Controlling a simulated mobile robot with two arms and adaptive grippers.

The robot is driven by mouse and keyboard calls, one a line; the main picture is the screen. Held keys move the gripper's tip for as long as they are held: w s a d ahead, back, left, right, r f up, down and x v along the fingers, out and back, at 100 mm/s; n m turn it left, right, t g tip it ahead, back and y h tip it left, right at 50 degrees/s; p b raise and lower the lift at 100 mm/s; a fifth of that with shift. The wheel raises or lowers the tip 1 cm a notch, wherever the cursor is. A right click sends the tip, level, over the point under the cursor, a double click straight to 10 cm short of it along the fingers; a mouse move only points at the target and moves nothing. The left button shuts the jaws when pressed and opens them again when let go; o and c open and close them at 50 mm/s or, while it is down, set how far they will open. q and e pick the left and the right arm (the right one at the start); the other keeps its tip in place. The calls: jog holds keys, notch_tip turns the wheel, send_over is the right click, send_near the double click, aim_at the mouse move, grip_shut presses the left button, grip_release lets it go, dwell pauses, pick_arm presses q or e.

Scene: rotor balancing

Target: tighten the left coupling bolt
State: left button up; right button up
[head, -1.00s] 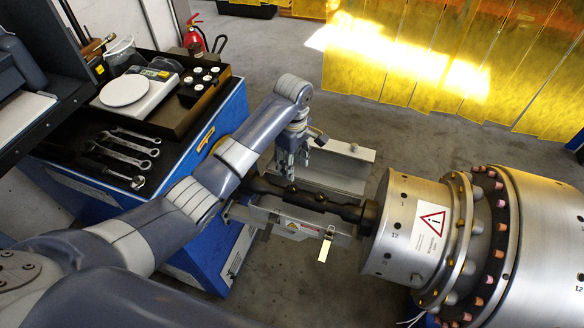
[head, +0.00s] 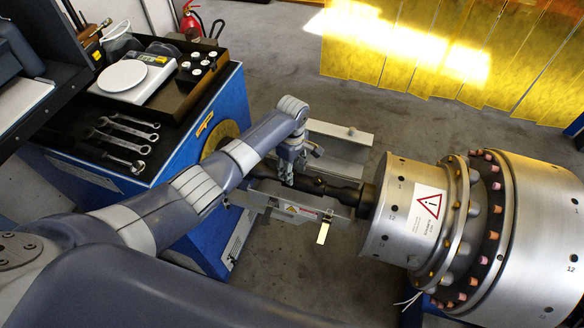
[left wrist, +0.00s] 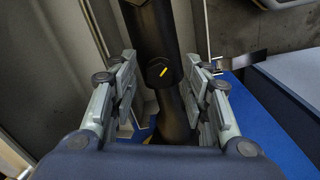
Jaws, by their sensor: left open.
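The dark coupling shaft (head: 335,190) runs from the blue machine to the steel rotor (head: 408,210) in the head view. In the left wrist view the shaft (left wrist: 150,25) passes between my fingers. A round black bolt head (left wrist: 163,72) with a yellow mark sits on it. My left gripper (head: 292,170) points down over the shaft in the head view. In the left wrist view my left gripper (left wrist: 165,72) is open, with one finger either side of the bolt and shaft. I cannot tell whether a finger touches the shaft. My right gripper is out of view.
A metal guard (head: 340,145) stands behind the shaft, and a bracket with a latch (head: 323,233) is in front. The blue cabinet (head: 195,235) carries wrenches (head: 122,133) and a scale (head: 130,78). Yellow curtains (head: 400,60) hang behind open floor.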

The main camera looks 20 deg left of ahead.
pick_arm(q)
jog(key=shift+c, duration=0.5)
grip_shut()
jog(key=shift+r+m+p, duration=0.1)
jog(key=shift+m+p, duration=0.25)
jog(key=shift+m, duration=0.15)
jog(key=shift+m+p, duration=0.55)
jog(key=shift+m, duration=0.55)
jog(key=m+p, duration=0.1)
jog(key=m, duration=0.2)
jog(key=m+p, duration=0.1)
jog(key=m, duration=0.7)
jog(key=shift+m, duration=0.3)
jog(key=m, duration=0.3)
jog(key=shift+m, duration=0.4)
jog(key=m, duration=0.4)
jog(key=shift+w+m, duration=0.1)
jog(key=shift+m, duration=1.7)
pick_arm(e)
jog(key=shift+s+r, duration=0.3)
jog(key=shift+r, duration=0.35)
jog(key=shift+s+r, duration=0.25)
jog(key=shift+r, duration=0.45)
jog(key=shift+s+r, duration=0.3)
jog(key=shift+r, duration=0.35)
pick_arm(q)
jog(key=shift+m, duration=0.3)
